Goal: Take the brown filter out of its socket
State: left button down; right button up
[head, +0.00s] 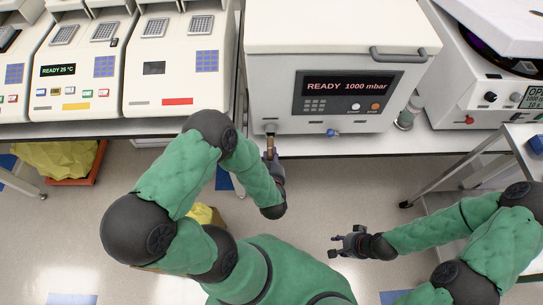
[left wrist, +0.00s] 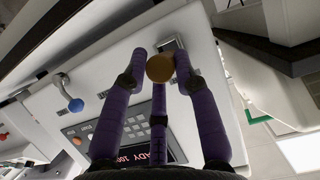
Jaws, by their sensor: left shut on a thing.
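The brown filter (head: 270,143) is at the lower left front of the white machine (head: 270,85) whose display reads READY 1000 mbar. It points toward the dark socket (head: 270,128) there. In the left wrist view the filter shows as a round orange-brown end (left wrist: 160,68) between purple fingers, in front of a grey metal part. My left gripper (head: 271,155) is shut on the filter from the front. Whether the filter is still seated in the socket cannot be told. My right gripper (head: 345,242) is away from the machine, empty, its fingers apart.
A blue knob (head: 332,132) sits on the machine's front, right of the filter. Thermal cyclers (head: 180,60) stand on the bench at left. Another white device (head: 480,80) stands at right, with a metal-legged table (head: 500,160) below. Floor in front is mostly clear.

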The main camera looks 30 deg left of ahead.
notch_tip(320, 180, up, 3)
jog(key=p, duration=0.3)
jog(key=shift+r, duration=0.1)
dwell(0.5)
